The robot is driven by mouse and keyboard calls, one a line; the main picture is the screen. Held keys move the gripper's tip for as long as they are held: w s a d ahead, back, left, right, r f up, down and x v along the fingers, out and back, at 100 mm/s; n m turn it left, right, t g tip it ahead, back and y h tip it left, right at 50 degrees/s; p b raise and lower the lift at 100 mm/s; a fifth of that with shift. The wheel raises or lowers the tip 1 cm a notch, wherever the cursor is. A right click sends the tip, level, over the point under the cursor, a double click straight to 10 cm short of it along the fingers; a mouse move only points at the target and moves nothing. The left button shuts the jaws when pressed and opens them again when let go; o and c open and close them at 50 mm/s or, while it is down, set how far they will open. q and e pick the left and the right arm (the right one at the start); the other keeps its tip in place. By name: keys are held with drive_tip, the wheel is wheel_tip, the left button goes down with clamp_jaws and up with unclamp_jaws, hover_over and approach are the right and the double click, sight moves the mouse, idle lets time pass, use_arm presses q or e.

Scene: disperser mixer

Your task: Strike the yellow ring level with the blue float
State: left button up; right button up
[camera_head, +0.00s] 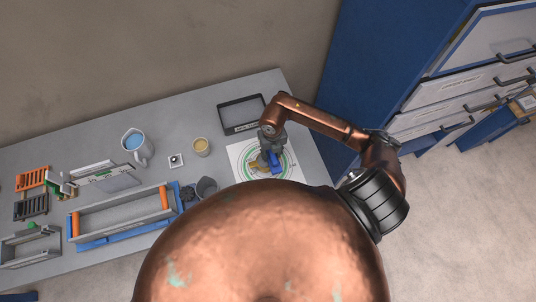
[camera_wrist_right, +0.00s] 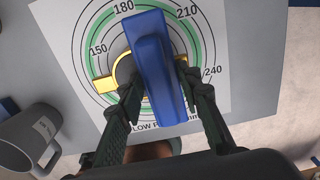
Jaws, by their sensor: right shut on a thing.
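My right gripper (camera_head: 268,150) is over the printed target sheet (camera_head: 238,152) at the right end of the table. In the right wrist view its two fingers (camera_wrist_right: 160,85) are shut on the blue float (camera_wrist_right: 155,60), a long blue block held between them. The yellow ring (camera_wrist_right: 105,84) lies on the sheet, partly hidden under the float; its tab sticks out to the left. In the head view the ring (camera_head: 256,167) shows beside the float (camera_head: 275,160). Whether the float touches the ring or hovers above it, I cannot tell. My left gripper is not in view.
A grey mug (camera_wrist_right: 28,140) stands close left of the sheet. Behind are a black tray (camera_head: 238,128), a small tan cup (camera_head: 201,146) and a jug (camera_head: 138,155) of blue liquid. A long trough with orange ends (camera_head: 165,197) lies left. Blue cabinets (camera_head: 390,60) stand right.

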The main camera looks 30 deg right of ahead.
drive_tip(key=shift+s+d, duration=0.25)
drive_tip(key=shift+d, duration=0.75)
drive_tip(key=shift+w+a, duration=0.35)
drive_tip(key=shift+a, duration=1.1)
drive_tip(key=shift+w+a, duration=0.35)
drive_tip(key=shift+a, duration=1.1)
drive_tip(key=shift+w+a, duration=0.35)
drive_tip(key=shift+a, duration=1.1)
wheel_tip(320, 180, up, 7)
drive_tip(key=p, duration=0.4)
